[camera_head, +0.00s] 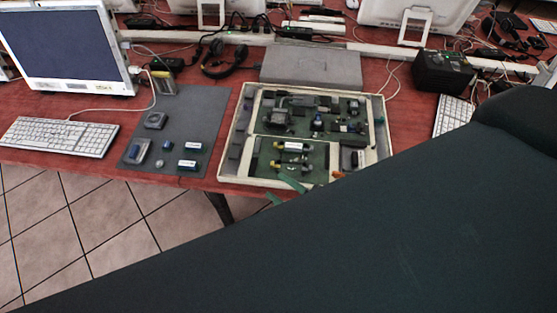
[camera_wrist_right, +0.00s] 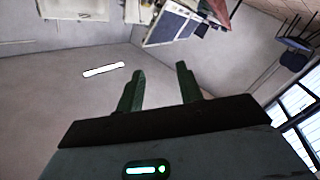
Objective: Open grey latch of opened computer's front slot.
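The opened computer (camera_head: 388,150) lies flat on the red table in the head view, a pale case with green boards and parts inside. A small grey and white part (camera_head: 353,158) sits at its lower right inside; I cannot tell whether this is the grey latch. The front right corner is hidden behind my dark right arm. The green fingertips of my right gripper (camera_head: 277,188) show at the computer's front edge; contact cannot be told. In the right wrist view the two fingers (camera_wrist_right: 160,68) are apart with nothing between them. My left gripper is not in view.
A grey mat (camera_head: 205,120) with several small parts lies left of the computer. A keyboard (camera_head: 60,137) and monitor (camera_head: 68,45) stand farther left. A grey box (camera_head: 312,67) lies behind the computer, and a black box (camera_head: 442,73) stands at the back right.

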